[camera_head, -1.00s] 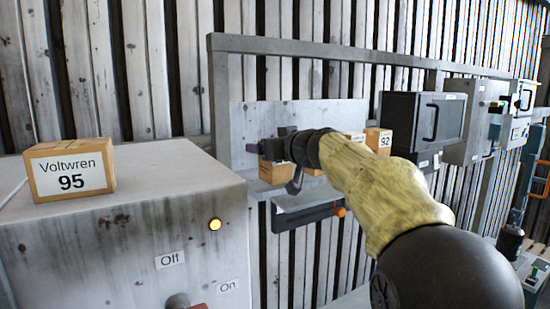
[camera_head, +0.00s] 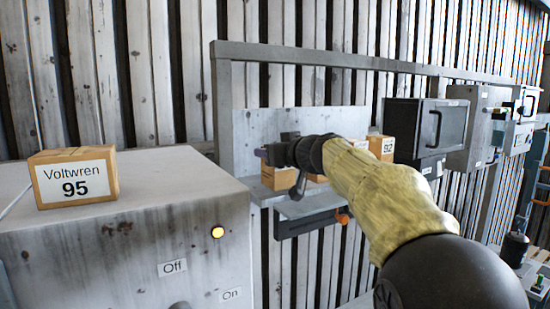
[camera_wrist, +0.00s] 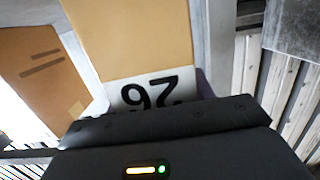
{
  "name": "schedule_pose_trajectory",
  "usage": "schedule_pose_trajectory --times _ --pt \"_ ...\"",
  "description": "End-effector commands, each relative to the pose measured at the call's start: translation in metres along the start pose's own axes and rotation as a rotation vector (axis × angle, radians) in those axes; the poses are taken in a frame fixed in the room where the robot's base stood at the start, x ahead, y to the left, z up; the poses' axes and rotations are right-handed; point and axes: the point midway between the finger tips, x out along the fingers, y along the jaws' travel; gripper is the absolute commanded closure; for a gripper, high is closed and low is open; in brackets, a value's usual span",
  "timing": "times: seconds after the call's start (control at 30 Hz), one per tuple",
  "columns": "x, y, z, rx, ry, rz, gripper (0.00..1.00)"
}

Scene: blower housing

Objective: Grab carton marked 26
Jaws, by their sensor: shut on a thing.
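A tan carton (camera_head: 273,179) sits at the left end of a small wall shelf in the head view, partly hidden by my gripper. My gripper (camera_head: 270,154) reaches it from the front right and is shut on it. In the wrist view the carton (camera_wrist: 135,38) fills the upper middle, with its white label against the dark gripper (camera_wrist: 165,122). The label's number appears upside down, reading 26 when turned upright; its other text is hidden. I cannot tell whether the carton is lifted off the shelf.
A carton marked 92 (camera_head: 381,147) stands farther right on the shelf, beyond my arm; another is mostly hidden. A Voltwren 95 carton (camera_head: 74,178) sits on a grey cabinet (camera_head: 125,235) at left. A dark glass-fronted box (camera_head: 430,130) hangs at right.

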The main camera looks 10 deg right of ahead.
Motion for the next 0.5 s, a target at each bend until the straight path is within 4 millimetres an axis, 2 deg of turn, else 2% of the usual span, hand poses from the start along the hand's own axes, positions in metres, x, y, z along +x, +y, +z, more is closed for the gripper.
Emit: schedule_pose_trajectory --times 0.17,0.5 --pt "-0.003 0.000 -0.021 -0.002 0.004 0.000 0.76" --pt "-0.012 0.000 -0.079 -0.002 0.004 0.000 0.76"
